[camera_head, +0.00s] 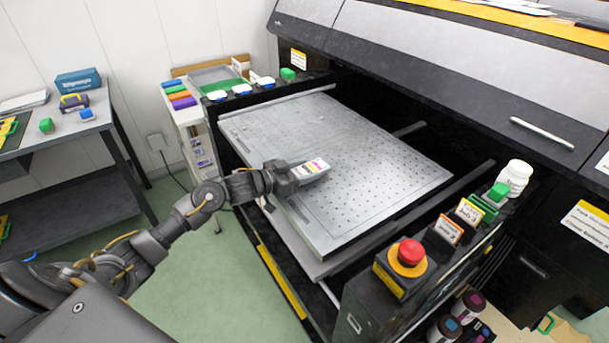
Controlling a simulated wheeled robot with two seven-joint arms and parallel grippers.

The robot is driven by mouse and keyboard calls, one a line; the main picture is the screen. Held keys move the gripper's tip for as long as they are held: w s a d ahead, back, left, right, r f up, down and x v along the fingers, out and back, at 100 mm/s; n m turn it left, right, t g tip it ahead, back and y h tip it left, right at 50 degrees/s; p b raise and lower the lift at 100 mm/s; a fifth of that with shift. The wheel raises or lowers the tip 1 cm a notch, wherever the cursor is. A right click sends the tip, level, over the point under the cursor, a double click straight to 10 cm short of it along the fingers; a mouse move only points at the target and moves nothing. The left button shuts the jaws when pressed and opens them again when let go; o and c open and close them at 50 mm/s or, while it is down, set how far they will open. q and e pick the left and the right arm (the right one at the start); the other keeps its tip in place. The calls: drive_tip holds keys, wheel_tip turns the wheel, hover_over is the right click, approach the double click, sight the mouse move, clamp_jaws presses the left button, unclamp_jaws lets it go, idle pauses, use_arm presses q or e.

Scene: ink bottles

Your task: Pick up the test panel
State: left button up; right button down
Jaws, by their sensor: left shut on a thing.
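The test panel (312,167) is a small pale card with coloured print on top, including magenta and yellow patches. My left gripper (290,176) is shut on its left end. The panel is over the left part of the grey perforated printer bed (365,160); I cannot tell whether it touches the bed or is held just above it. The fingertips are partly hidden by the gripper body and the panel. My right gripper is not in view.
A red emergency button (409,252) stands on the printer's front right corner. Small label cards (470,211) and a white bottle (514,177) stand beyond it. A narrow cart (192,130) stands left of the bed. Most of the bed is bare.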

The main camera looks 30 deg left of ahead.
use_arm(q)
drive_tip(key=s+d+r, duration=0.8)
drive_tip(key=s+r, duration=0.3)
drive_tip(key=shift+s+r+p, duration=0.2)
drive_tip(key=shift+s+p, duration=0.05)
drive_tip(key=shift+p, duration=0.1)
drive_tip(key=s+f, duration=0.8)
drive_tip(key=f, duration=0.1)
drive_tip(key=shift+s+a+f, duration=0.15)
drive_tip(key=shift+a+f, duration=0.05)
idle(0.4)
